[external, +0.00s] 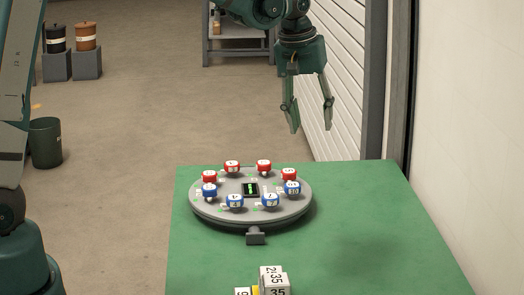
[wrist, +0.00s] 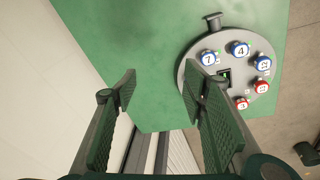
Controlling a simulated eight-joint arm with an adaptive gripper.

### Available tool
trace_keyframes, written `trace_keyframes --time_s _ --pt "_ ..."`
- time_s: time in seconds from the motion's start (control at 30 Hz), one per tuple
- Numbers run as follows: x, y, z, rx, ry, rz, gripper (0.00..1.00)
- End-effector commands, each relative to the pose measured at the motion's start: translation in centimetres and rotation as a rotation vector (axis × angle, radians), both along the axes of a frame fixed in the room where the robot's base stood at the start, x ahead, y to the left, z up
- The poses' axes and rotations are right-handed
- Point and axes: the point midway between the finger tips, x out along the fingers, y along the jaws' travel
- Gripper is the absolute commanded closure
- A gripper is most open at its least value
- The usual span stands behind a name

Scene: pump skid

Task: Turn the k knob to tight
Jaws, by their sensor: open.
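A round grey panel (external: 220,215) stands on the green table with a ring of red and blue knobs and a small dark display (external: 250,190) in its middle. Blue knobs (external: 235,201) are at the front and red knobs (external: 264,166) at the back. In the wrist view the panel (wrist: 222,95) is at the upper right, with blue knobs reading 7 (wrist: 208,56) and 4 (wrist: 240,48). My gripper (external: 309,130) is open and empty, above and to the right of the panel, touching nothing.
Numbered white blocks (external: 273,281) lie at the table's near edge. The table's right part (external: 370,220) is clear. A white shutter wall (external: 345,90) is behind my gripper.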

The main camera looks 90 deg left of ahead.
Motion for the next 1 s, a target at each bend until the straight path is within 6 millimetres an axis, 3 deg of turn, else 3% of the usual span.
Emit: trace_keyframes --time_s 0.43,1.0 --pt "1.1 10.9 -5.1 -0.059 0.053 0.221 0.57" --pt "-0.7 23.8 -13.6 -0.13 0.119 0.496 0.57"
